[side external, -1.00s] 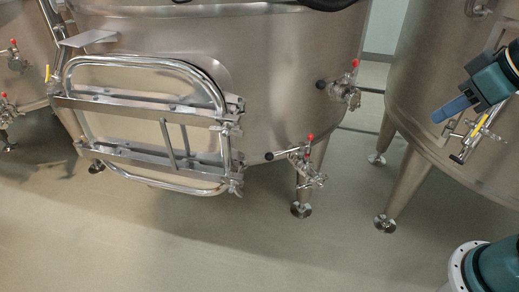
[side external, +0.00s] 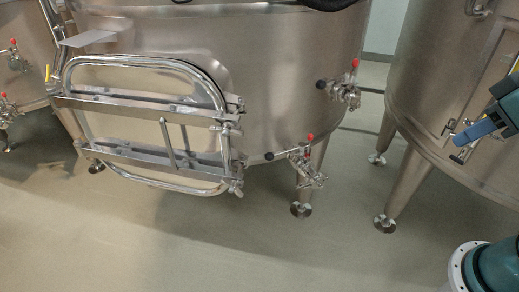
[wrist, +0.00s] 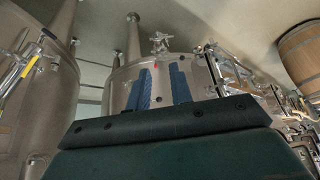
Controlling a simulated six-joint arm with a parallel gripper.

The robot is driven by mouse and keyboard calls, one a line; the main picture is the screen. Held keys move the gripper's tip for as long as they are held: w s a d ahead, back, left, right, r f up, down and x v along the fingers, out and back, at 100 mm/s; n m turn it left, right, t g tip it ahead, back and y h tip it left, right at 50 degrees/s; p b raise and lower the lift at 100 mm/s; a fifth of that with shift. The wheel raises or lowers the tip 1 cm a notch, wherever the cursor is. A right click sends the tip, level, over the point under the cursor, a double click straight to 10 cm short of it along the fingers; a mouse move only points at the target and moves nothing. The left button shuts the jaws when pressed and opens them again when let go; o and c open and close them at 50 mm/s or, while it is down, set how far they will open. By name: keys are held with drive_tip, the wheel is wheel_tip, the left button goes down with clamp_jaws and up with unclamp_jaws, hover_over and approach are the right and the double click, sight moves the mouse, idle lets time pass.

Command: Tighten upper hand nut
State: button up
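The upper hand nut (side external: 226,130) is a small winged metal piece at the right end of the upper crossbar on the middle vat's hatch door (side external: 100,122). A similar lower hand nut (side external: 236,188) sits below it at the lower crossbar. My gripper (side external: 460,138) is at the far right of the side view, in front of the right vat, well apart from the hatch and empty. In the wrist view its two blue fingers (wrist: 162,75) stand apart with a gap between them. The hatch also shows there, at a steep angle (wrist: 228,75); I cannot make out the nut in it.
Red-knobbed valves (side external: 352,92) and (side external: 306,160) stick out from the middle vat (side external: 280,70), right of the hatch. The right vat (side external: 440,90) stands close behind my gripper. A wooden barrel (wrist: 302,50) shows at right in the wrist view. Open floor (side external: 270,250) lies in front.

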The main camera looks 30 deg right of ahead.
clamp_jaws()
drive_tip(key=w+a+r+n+g+y, duration=0.15)
drive_tip(key=w+a+r, duration=0.25)
drive_tip(key=w, duration=0.5)
drive_tip(key=w+a+r+n, duration=0.3)
drive_tip(key=w+a+r, duration=0.1)
drive_tip(key=w, duration=0.5)
drive_tip(key=w+a+f+n+g, duration=0.1)
drive_tip(key=w+a+f+n, duration=0.1)
drive_tip(key=w+a, duration=0.4)
drive_tip(key=w+a+f+n, duration=0.2)
drive_tip(key=w+a+f, duration=0.2)
drive_tip(key=w, duration=0.7)
drive_tip(key=a+y, duration=0.1)
drive_tip(key=a, duration=0.1)
drive_tip(key=shift+w+a+f+g, duration=0.25)
drive_tip(key=shift+w+a+g, duration=0.05)
drive_tip(key=shift+w+g, duration=0.05)
